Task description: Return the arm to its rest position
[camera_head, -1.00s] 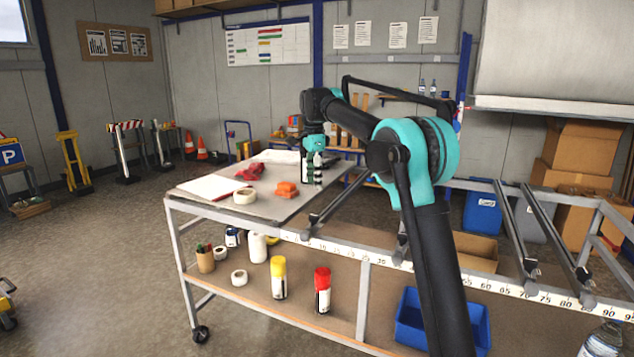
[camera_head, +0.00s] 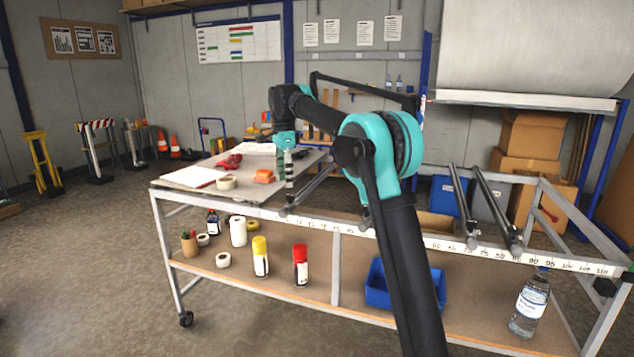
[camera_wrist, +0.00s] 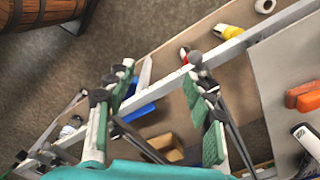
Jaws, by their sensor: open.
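My arm, black with teal joints, reaches out over the workbench (camera_head: 346,234) in the head view. My gripper (camera_head: 288,180) hangs down at the right edge of the grey bench top, beside an orange object (camera_head: 264,176). In the wrist view my gripper (camera_wrist: 165,100) shows its two green-padded fingers spread wide apart with nothing between them. Below the fingers are the bench's open frame, a blue bin (camera_wrist: 140,112) and a cardboard box (camera_wrist: 166,147) on the lower shelf.
A roll of tape (camera_head: 226,183), a red object (camera_head: 229,161) and a white sheet (camera_head: 193,177) lie on the bench top. Spray cans and a water bottle (camera_head: 530,303) stand on the lower shelf. Metal rails (camera_head: 483,205) cross the bench's right part.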

